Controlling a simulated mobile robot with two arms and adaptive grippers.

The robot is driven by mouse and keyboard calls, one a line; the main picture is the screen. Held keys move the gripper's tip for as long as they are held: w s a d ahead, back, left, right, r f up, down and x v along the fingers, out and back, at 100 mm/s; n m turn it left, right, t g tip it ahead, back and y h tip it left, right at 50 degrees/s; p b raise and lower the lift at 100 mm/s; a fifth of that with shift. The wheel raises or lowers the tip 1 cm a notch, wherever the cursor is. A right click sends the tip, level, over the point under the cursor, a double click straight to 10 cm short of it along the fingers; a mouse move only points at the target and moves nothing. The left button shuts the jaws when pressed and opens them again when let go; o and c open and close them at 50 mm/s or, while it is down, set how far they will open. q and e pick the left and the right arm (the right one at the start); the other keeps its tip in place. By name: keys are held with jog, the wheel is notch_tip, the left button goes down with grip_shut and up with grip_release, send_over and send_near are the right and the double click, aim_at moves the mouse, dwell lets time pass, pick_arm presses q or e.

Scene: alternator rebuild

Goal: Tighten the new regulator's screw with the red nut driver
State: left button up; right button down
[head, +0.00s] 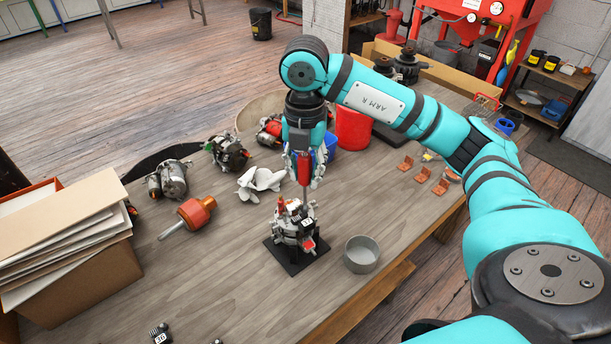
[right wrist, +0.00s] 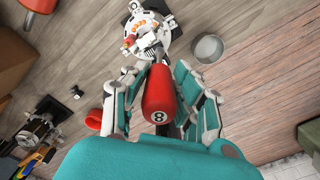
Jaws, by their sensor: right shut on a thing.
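My right gripper (head: 304,180) is shut on the red nut driver (head: 304,167) and holds it upright, shaft down, over the alternator (head: 290,232). The alternator stands on a dark square plate (head: 291,265). A black part with a white label, seemingly the regulator (head: 307,222), sits on the alternator close under the shaft. I cannot tell whether the tip touches a screw; the screw is too small to see. In the right wrist view the nut driver's handle, marked 8 (right wrist: 160,95), lies between the fingers and points at the alternator (right wrist: 150,28). My left gripper is out of view.
A grey round dish (head: 361,255) stands just right of the alternator. A white fan (head: 260,183), an orange-red rotor (head: 190,215) and other alternators lie behind and left. A red container (head: 353,128) stands behind my right arm. The front of the table is mostly clear.

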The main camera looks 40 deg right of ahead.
jog(key=n+b, duration=0.1)
jog(key=n, duration=0.2)
jog(key=shift+f+n, duration=0.15)
jog(key=shift+n, duration=0.25)
jog(key=n, duration=0.2)
jog(key=shift+n+b, duration=0.3)
jog(key=shift+b, duration=0.05)
jog(key=n+b, duration=0.1)
jog(key=n, duration=0.1)
jog(key=shift+n, duration=0.3)
jog(key=n+b, duration=0.1)
jog(key=n, duration=0.4)
jog(key=shift+a, duration=0.1)
jog(key=n, duration=0.5)
jog(key=shift+n+b, duration=0.35)
jog(key=shift+n, duration=0.05)
jog(key=n, duration=0.4)
jog(key=shift+a+n, duration=0.1)
jog(key=shift+n, duration=0.2)
jog(key=shift+n+b, duration=0.4)
jog(key=shift+n, duration=0.7)
jog(key=n, duration=0.6)
jog(key=shift+s+n+b, duration=0.15)
jog(key=shift+n+b, duration=0.15)
jog(key=shift+n, duration=0.1)
jog(key=n, duration=0.6)
